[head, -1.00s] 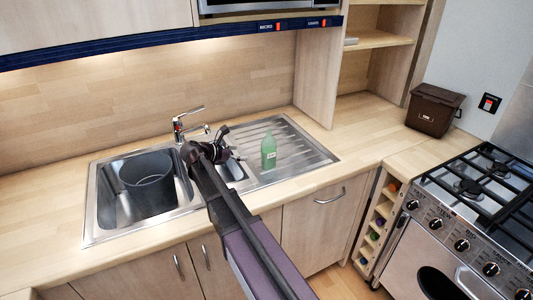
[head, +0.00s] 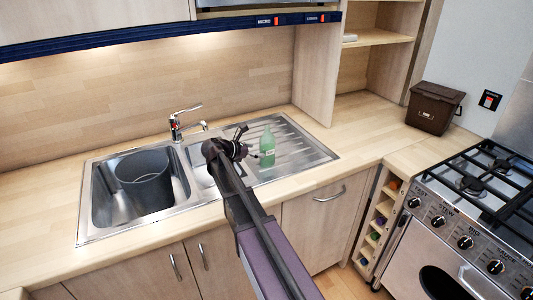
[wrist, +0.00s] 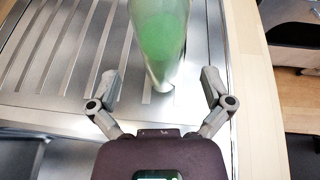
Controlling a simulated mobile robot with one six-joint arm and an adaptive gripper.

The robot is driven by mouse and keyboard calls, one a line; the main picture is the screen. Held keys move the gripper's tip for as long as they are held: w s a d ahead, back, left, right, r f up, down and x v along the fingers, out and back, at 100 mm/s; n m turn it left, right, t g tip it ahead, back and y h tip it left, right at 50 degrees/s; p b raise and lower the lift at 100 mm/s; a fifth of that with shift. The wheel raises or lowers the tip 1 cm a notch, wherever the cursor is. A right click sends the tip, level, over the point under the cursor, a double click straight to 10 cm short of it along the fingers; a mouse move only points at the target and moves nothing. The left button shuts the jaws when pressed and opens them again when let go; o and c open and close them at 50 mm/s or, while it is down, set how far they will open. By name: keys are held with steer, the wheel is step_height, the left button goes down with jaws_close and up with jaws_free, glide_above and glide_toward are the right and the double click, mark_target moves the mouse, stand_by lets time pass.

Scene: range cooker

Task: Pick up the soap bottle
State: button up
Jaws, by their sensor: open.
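The soap bottle (head: 267,148) is green and stands upright on the ribbed drainboard to the right of the sink bowls. In the wrist view the bottle (wrist: 161,42) is just beyond my gripper, in line with the gap between the fingers, and its top is cut off by the frame edge. My gripper (wrist: 160,84) is open and empty, with one finger on each side of the gap. In the head view my gripper (head: 250,146) is just left of the bottle, and my arm hides part of the sink.
A dark grey bin (head: 146,178) sits in the left sink bowl. The tap (head: 182,122) stands behind the sink. A brown box (head: 434,107) and the gas hob (head: 480,182) are at the right. The worktop between drainboard and box is clear.

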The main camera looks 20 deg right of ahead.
mark_target(267, 141)
steer(key=shift+d, duration=0.15)
steer(key=shift+b+x, duration=0.85)
steer(key=shift+x, duration=1.6)
steer(key=shift+s+d+r, duration=0.1)
steer(key=c, duration=1.3)
steer(key=shift+r, duration=0.2)
step_height(267, 141, up, 4)
steer(key=p, duration=0.4)
steer(key=shift+f, duration=0.1)
steer(key=s, duration=0.5)
steer(key=s+a, duration=0.1)
steer(key=s, duration=0.4)
steer(key=s+p, duration=0.1)
steer(key=s, duration=0.5)
steer(key=shift+a+r, duration=0.25)
steer(key=shift+r, duration=0.15)
